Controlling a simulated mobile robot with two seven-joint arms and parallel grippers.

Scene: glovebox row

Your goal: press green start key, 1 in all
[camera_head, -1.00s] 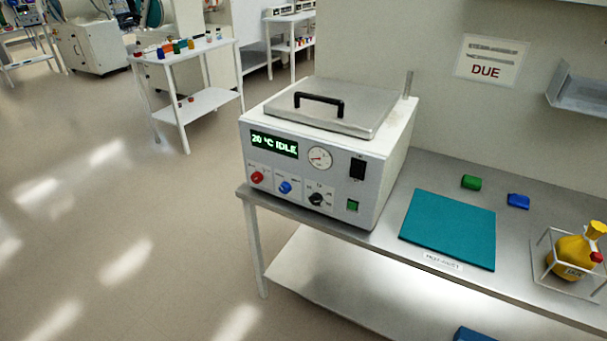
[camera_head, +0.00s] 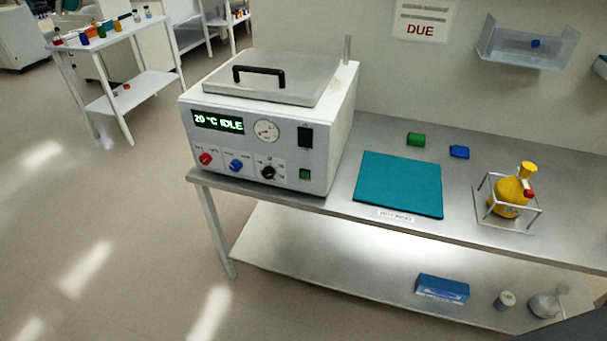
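The green start key (camera_head: 305,174) is a small square green button at the lower right of the front panel of a white bath unit (camera_head: 342,125). The unit stands on the left end of a steel bench. Its display (camera_head: 218,122) reads "20 °C IDLE". A black switch (camera_head: 305,137) sits above the green key. Red (camera_head: 205,158), blue (camera_head: 236,165) and black (camera_head: 268,172) knobs are to its left. The unit's metal lid with a black handle (camera_head: 259,76) is shut. Neither of my grippers is in view.
A teal mat (camera_head: 400,184) lies right of the unit. Behind it are a green block (camera_head: 416,139) and a blue block (camera_head: 459,152). A yellow bottle (camera_head: 509,194) stands in a wire frame at right. Open floor (camera_head: 110,240) lies to the left.

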